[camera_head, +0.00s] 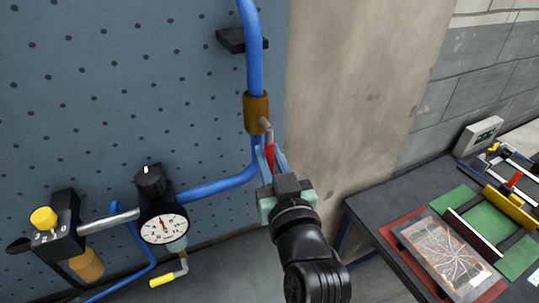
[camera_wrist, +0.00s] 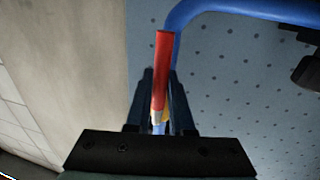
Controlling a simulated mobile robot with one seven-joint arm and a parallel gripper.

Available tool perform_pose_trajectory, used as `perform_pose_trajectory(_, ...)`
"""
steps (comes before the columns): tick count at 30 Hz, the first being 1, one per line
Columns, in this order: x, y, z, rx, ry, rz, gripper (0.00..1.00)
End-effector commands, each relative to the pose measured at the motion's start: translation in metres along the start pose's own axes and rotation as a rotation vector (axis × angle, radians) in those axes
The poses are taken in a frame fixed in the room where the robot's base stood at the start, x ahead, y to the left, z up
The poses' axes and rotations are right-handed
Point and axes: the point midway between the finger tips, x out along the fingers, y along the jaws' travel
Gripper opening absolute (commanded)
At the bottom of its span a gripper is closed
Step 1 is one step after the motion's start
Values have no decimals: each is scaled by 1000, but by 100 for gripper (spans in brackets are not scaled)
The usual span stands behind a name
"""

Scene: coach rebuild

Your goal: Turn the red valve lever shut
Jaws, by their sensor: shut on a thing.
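The red valve lever (camera_head: 269,156) hangs downward from a brass valve body (camera_head: 256,112) on the vertical blue pipe. In the head view my gripper (camera_head: 269,163) is at the lever, its fingers on either side of it, shut on it. In the wrist view the red lever (camera_wrist: 161,75) stands between the two dark fingers of my gripper (camera_wrist: 160,92). The gripper hides part of the lever in the head view.
A round gauge (camera_head: 163,226) and a block with a yellow knob (camera_head: 46,222) sit on the pegboard at left. A yellow-handled tap (camera_head: 168,279) is below. A concrete pillar (camera_head: 345,90) stands right of the pipe. A dark workbench (camera_head: 368,215) with several items is at right.

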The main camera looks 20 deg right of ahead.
Motion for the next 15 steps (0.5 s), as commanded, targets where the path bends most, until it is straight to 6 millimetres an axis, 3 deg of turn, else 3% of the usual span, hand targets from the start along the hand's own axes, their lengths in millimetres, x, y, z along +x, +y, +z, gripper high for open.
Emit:
perform_pose_trajectory(8, 1, 5, 4, -78, 19, 1, 0)
perform_pose_trajectory(15, 3, 15, 6, -251, 57, 2, 0)
